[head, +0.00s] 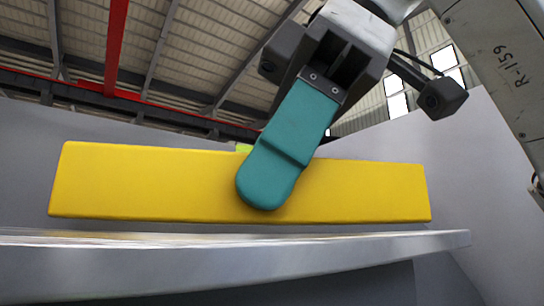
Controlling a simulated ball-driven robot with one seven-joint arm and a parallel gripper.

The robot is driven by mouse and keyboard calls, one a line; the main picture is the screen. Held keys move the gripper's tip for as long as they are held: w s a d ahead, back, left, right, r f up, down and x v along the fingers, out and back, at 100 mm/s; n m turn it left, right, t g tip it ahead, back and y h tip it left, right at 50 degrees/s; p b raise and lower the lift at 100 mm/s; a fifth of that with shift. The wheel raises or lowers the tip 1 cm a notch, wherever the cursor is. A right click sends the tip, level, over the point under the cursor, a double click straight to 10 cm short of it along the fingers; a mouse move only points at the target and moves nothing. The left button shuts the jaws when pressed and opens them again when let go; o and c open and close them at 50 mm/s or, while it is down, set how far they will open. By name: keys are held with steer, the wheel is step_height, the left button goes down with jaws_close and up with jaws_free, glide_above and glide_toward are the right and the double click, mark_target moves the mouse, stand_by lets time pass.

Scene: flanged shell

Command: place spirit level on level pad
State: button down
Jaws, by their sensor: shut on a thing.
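The spirit level is a long yellow bar (150,185) lying nearly level across the middle of the head view. A small bright yellow-green part shows at its top edge. My gripper (268,182) comes down from the upper right and is shut on the bar near its middle. One teal finger lies across the near face; the other finger is hidden behind. Just below the bar is the edge of a grey metal surface (240,265). No level pad can be made out from this low angle.
Plain grey walls stand behind the bar and at the right (455,165). The metal surface ends at the right near the wall. A roof with a red beam (115,45) and bright windows is far above.

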steer(key=shift+f, duration=0.25)
steer(key=c, duration=0.8)
jaws_free()
